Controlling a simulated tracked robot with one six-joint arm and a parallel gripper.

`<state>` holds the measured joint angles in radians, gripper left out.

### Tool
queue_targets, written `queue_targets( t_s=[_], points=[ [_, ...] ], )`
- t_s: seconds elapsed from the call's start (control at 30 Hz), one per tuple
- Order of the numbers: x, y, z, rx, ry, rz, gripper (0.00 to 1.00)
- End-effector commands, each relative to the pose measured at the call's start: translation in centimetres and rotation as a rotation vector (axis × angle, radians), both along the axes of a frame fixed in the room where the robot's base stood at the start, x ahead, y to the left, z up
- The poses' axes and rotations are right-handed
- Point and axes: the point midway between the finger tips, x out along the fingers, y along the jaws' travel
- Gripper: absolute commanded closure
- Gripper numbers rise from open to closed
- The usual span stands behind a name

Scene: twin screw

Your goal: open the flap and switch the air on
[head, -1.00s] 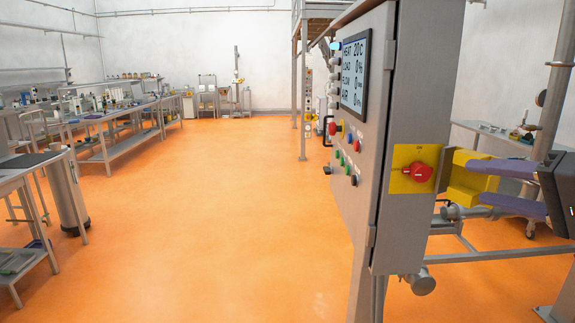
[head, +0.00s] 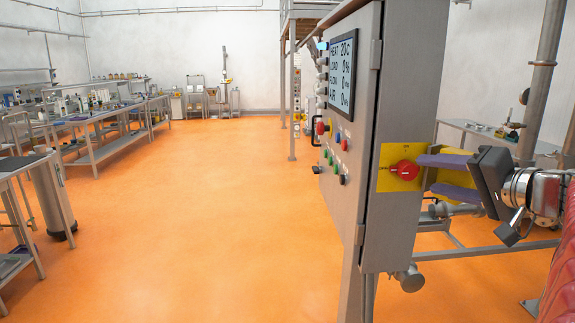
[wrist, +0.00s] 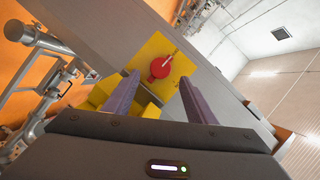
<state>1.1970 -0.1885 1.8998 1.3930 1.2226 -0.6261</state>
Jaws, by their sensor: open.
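A red rotary knob (head: 405,170) sits on a yellow plate (head: 387,181) on the grey cabinet's (head: 398,105) side. It also shows in the wrist view (wrist: 159,68). A yellow boxy piece (head: 455,177), seemingly the flap, stands out beside the plate and is partly hidden behind my fingers. In the wrist view, this yellow piece (wrist: 106,92) lies left of the knob, leaving the knob's face uncovered. My gripper (head: 426,175) is open and empty, with purple fingers pointing at the knob. In the wrist view, the knob lies between and just beyond the fingertips (wrist: 159,78); contact is not clear.
The cabinet's front has a display (head: 342,73) reading HEAT 20C and zeros, with several buttons (head: 335,160) below. Pipes (head: 458,209) and a frame rail run below my gripper. A side table (head: 480,130) stands behind. The orange floor (head: 210,220) left of the cabinet is clear.

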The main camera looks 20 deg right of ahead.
Motion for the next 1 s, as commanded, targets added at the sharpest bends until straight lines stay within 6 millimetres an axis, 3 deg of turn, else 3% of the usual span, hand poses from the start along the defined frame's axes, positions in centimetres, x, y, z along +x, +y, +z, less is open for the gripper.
queue_targets(
  t_s=[0.43,0.83,1.0],
  points=[
    [5.0,0.3,-1.1,-0.001,0.0,0.001,0.49],
    [5.6,0.2,-1.2,0.0,0.0,-0.001,0.49],
    [5.6,0.2,-1.2,0.0,0.0,-0.001,0.6]
  ],
)
